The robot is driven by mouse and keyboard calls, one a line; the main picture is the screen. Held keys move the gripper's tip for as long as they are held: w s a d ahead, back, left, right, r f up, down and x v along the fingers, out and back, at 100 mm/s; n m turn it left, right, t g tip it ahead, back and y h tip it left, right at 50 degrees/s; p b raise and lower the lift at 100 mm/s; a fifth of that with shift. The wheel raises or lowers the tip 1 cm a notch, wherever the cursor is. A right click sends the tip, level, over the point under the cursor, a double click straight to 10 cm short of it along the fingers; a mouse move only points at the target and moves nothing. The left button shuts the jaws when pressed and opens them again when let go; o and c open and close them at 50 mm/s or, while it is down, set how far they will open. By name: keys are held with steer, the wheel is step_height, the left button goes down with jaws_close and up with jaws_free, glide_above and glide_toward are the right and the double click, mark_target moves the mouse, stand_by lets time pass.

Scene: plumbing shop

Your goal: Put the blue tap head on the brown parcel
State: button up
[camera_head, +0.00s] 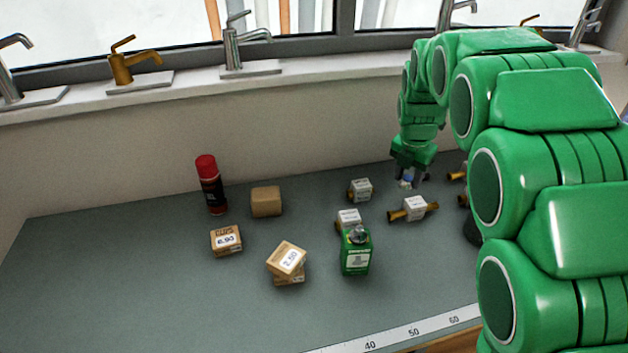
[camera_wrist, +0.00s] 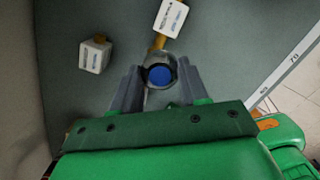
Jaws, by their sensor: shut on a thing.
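My gripper (camera_head: 408,180) points down at the back right of the counter. In the wrist view my gripper (camera_wrist: 158,88) is shut on the blue tap head (camera_wrist: 160,75), which shows as a blue disc with a pale grey rim between the fingers. In the head view the blue tap head (camera_head: 407,179) is a small blue and grey patch, partly hidden by the fingers. I cannot tell whether it touches the counter. The brown parcel (camera_head: 266,201) is a plain box on the counter, well to the left of my gripper, beside a red spray can.
The red can (camera_head: 210,185) stands left of the parcel. Small labelled boxes (camera_head: 227,240) (camera_head: 288,259) lie in front. The left counter is clear.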

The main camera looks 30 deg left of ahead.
steer(key=s+a+r+m, duration=0.1)
steer(key=s+a+r, duration=0.3)
steer(key=s+a, duration=0.8)
steer(key=s+a+r+m, duration=0.1)
steer(key=s+a+r, duration=0.2)
steer(key=s+a, duration=0.85)
glide_above(266, 193)
steer(key=f, duration=0.5)
steer(key=s+f, duration=0.1)
steer(key=f, duration=0.2)
steer(key=shift+d+f, duration=0.2)
steer(key=shift+f, duration=0.15)
steer(key=shift+w+a+f, duration=0.15)
steer(key=shift+a+f, duration=0.05)
steer(key=shift+f, duration=0.05)
steer(key=shift+f, duration=0.1)
steer(key=shift+w+a+f, duration=0.15)
steer(key=shift+a+f, duration=0.05)
steer(key=shift+f, duration=1.5)
steer(key=shift+f, duration=0.1)
